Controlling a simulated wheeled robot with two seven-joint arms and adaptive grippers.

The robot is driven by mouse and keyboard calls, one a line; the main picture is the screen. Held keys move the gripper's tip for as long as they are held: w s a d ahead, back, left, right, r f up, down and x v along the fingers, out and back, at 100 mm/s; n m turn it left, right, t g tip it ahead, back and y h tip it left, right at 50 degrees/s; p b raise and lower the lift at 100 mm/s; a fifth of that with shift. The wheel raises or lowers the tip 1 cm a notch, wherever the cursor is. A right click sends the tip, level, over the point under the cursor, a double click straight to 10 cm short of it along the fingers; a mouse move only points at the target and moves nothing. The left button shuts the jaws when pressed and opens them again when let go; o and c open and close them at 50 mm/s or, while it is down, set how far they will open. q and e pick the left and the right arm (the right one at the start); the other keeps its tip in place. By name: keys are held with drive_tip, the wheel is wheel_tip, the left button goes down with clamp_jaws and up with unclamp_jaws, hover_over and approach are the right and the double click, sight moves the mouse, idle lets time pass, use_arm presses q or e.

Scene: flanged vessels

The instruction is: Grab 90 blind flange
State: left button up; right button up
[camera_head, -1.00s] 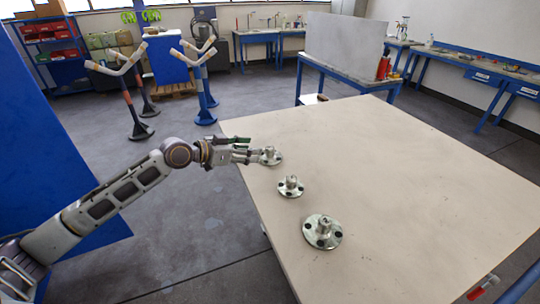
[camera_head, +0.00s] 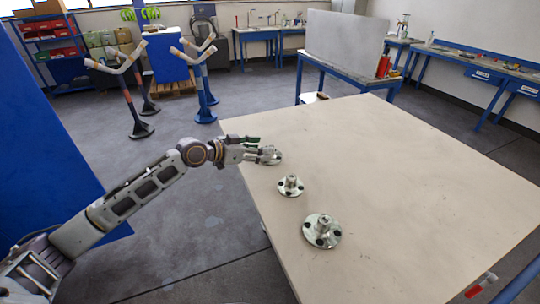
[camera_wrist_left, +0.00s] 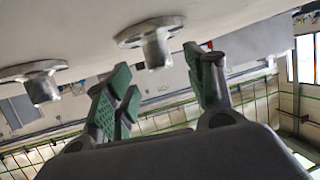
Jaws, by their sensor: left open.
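Three metal flanges with raised centre hubs stand in a row along the table's left edge: a far one (camera_head: 276,159), a middle one (camera_head: 290,186) and a larger near one (camera_head: 322,231). I cannot read sizes on them. My left gripper (camera_head: 264,153) is at the far flange and partly hides it. In the left wrist view, which is turned over, the open green-padded fingers (camera_wrist_left: 158,68) have one flange (camera_wrist_left: 152,38) just ahead, its hub roughly in line with the gap. Another flange (camera_wrist_left: 40,80) is off to the left. Contact is not visible. My right gripper is not in view.
The beige table (camera_head: 410,180) is bare to the right of the flanges. A blue panel (camera_head: 45,150) stands at the left. Stands with forked tops (camera_head: 205,90) and a bench with a grey board (camera_head: 345,45) are farther back.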

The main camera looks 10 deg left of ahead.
use_arm(q)
drive_tip(key=shift+p+x, duration=0.55)
drive_tip(key=shift+x, duration=2)
drive_tip(key=shift+r, duration=0.1)
clamp_jaws()
drive_tip(key=shift+r, duration=0.1)
